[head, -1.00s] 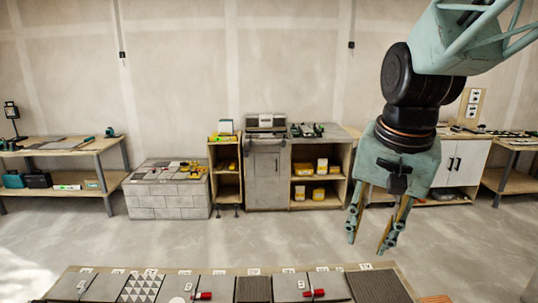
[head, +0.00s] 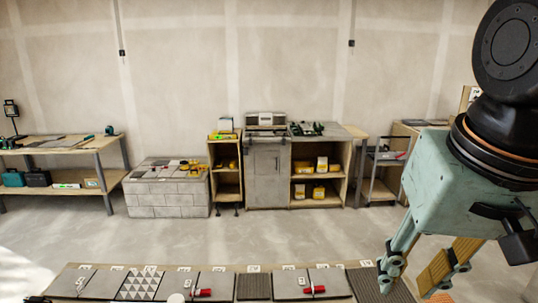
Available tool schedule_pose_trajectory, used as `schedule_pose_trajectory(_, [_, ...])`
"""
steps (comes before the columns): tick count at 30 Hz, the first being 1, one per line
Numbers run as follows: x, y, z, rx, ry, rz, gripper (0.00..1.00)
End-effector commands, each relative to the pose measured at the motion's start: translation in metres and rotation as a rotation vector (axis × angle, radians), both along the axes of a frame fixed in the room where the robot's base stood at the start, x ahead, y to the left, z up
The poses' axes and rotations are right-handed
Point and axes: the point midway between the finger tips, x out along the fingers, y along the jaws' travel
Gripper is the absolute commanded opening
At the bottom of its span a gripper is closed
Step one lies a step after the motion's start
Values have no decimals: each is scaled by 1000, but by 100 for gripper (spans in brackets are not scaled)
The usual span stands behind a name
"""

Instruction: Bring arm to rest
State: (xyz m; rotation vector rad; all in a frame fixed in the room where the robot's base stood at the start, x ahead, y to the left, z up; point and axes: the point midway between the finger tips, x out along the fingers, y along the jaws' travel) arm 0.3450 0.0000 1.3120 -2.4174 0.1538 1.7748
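My gripper (head: 412,284) hangs at the lower right of the head view, close to the camera, with its fingers pointing down. The two fingers stand apart with a gap between them, and I see nothing held there. The lower tips come near the bottom edge of the picture, in front of the right end of the tile bench. The upper part of my arm is cut off by the right edge.
A bench with sample tiles (head: 94,284) and red-handled tools (head: 203,293) runs along the bottom. A workbench (head: 60,147), a block plinth (head: 168,200), and a grey cabinet (head: 267,180) line the wall. Open floor lies between.

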Motion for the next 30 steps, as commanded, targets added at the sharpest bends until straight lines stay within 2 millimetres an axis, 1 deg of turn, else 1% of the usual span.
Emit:
schedule_pose_trajectory(3, [-19,0,-2,-12,-10,37,28])
schedule_pose_trajectory(9, [-47,0,-7,-33,-26,101,28])
schedule_pose_trajectory(15, [-66,0,-11,-50,-36,147,28])
schedule_pose_trajectory(21, [-73,-1,-13,-55,-38,164,28])
schedule_pose_trajectory(30, [-73,-1,-13,-56,-38,165,28])
